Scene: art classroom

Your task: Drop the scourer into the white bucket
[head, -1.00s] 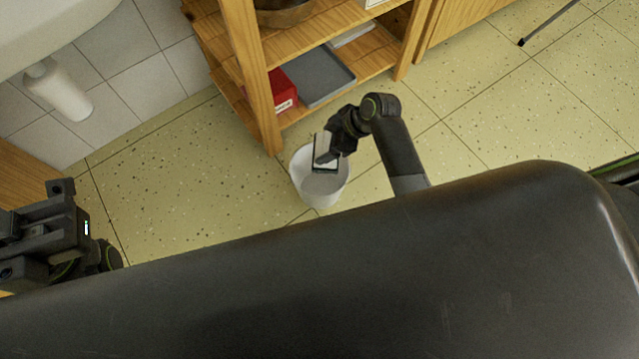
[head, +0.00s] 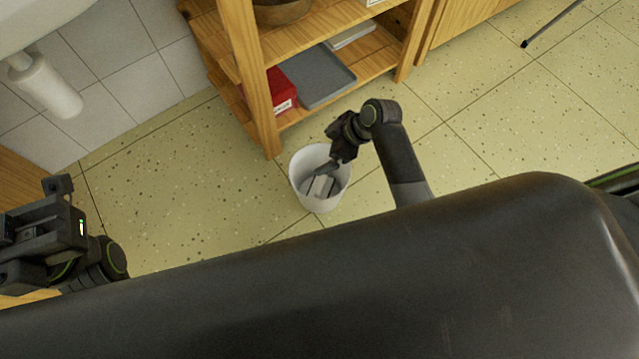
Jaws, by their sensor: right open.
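The white bucket (head: 309,200) stands upright on the floor near the middle of the head view, close to the shelf's front post. The scourer, a small light grey block (head: 319,187), shows inside the bucket, low in its opening. My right gripper (head: 326,169) points down over the bucket's mouth, open, with its fingers reaching over the rim. Whether a fingertip still touches the scourer cannot be told. My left gripper (head: 35,235) is at the left edge of the view, far from the bucket; its jaws do not show clearly.
A wooden shelf (head: 262,85) stands just behind the bucket, holding a red box (head: 283,92), a grey tray (head: 318,77) and a bowl (head: 282,10). A white sink (head: 35,20) is at the upper left. The speckled floor (head: 190,180) left of the bucket is clear.

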